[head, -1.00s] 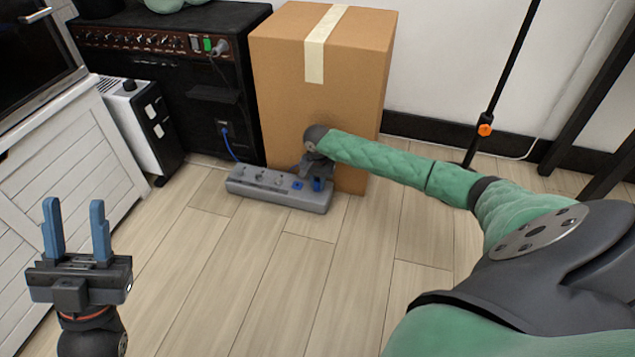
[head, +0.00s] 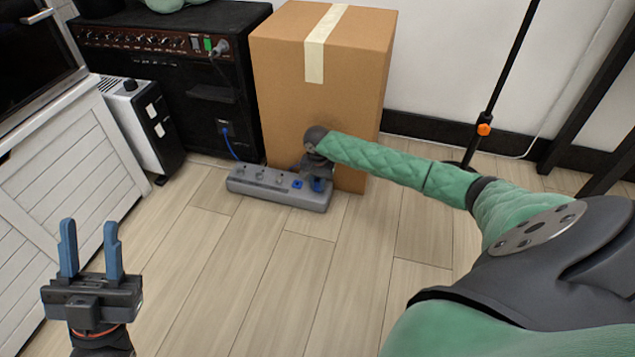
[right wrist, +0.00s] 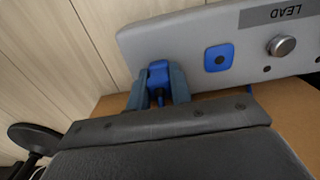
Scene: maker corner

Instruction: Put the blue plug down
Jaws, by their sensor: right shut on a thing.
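The blue plug (right wrist: 159,76) is between the blue fingers of my right gripper (right wrist: 157,85), which is shut on it. It is at the end of the grey power strip (right wrist: 190,38); whether it touches the strip I cannot tell. In the head view my right gripper (head: 317,180) is over the right end of the power strip (head: 262,186), and my wrist hides most of the plug. A blue socket (right wrist: 218,58) beside the gripper is empty. My left gripper (head: 91,250) is open and empty, above the floor at the lower left.
A cardboard box (head: 325,90) stands right behind the strip. A black amplifier (head: 180,100) with a blue cord (head: 228,142) is to its left, beside a white heater-like unit (head: 140,125). A black stand pole (head: 500,80) is at the right. The floor (head: 270,270) in front is clear.

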